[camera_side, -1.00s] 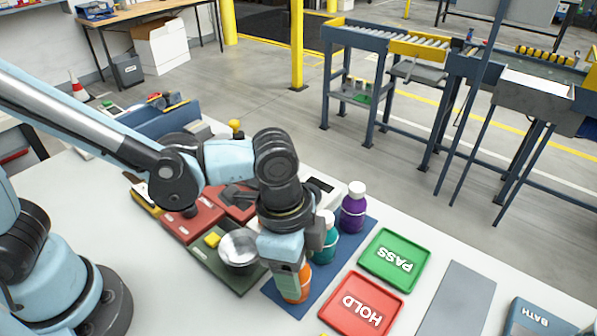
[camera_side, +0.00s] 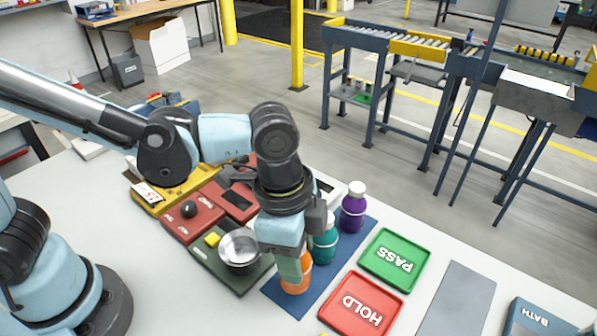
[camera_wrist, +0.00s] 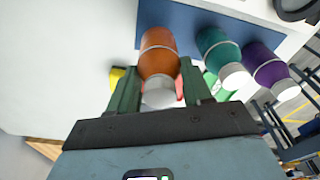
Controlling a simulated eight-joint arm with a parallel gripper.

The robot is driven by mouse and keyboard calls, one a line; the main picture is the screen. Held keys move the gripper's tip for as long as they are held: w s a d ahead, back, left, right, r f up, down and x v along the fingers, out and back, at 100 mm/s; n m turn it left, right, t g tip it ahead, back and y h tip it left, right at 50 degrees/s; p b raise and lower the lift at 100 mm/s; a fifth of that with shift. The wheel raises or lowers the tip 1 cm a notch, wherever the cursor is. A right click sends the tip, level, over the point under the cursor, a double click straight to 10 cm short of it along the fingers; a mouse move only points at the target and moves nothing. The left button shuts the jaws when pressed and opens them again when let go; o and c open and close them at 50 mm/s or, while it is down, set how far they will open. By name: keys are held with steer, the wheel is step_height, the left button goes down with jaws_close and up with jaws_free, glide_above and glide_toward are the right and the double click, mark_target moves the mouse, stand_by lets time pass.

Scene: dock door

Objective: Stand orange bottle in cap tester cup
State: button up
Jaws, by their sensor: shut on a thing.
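The orange bottle (camera_side: 297,281) is upright at the near end of the blue mat (camera_side: 283,301); I cannot tell whether its base touches the mat. My gripper (camera_side: 297,262) points down over it, shut on its upper part. In the wrist view the orange bottle (camera_wrist: 158,55) shows its white cap between the green fingers of my gripper (camera_wrist: 165,88). The silver bowl-shaped cup (camera_side: 239,247), which I take as the cap tester cup, sits on a dark green base (camera_side: 225,272) left of the bottle. It looks empty.
A teal bottle (camera_side: 325,246) and a purple bottle (camera_side: 353,209) stand behind on the mat. A red HOLD tray (camera_side: 361,304) and a green PASS tray (camera_side: 394,258) lie to the right. Red stations (camera_side: 192,218) and a yellow one (camera_side: 172,190) lie beyond the cup.

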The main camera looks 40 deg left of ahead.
steer(key=s+d+r, duration=0.3)
steer(key=s+r, duration=0.5)
steer(key=s, duration=0.3)
steer(key=w+a, duration=0.1)
steer(key=w, duration=0.2)
steer(key=w+a+r, duration=0.1)
steer(key=w+a, duration=0.1)
steer(key=w, duration=0.2)
steer(key=w+a, duration=0.1)
steer(key=w, duration=0.2)
steer(key=shift+w+a+r, duration=0.3)
steer(key=shift+w+a, duration=0.1)
steer(key=w+a+r, duration=0.1)
steer(key=w+a, duration=0.8)
steer(key=a, duration=0.1)
steer(key=shift+w+a+f, duration=1)
steer(key=shift+a+f, duration=0.7)
steer(key=shift+f, duration=0.05)
steer(key=shift+w+a+f, duration=1.05)
steer(key=shift+a+f, duration=0.6)
steer(key=shift+f, duration=0.15)
steer(key=shift+w+a+f, duration=1)
steer(key=shift+a+f, duration=0.7)
steer(key=shift+f, duration=0.05)
steer(key=shift+f, duration=0.35)
steer(key=o, duration=1.3)
steer(key=shift+c, duration=0.2)
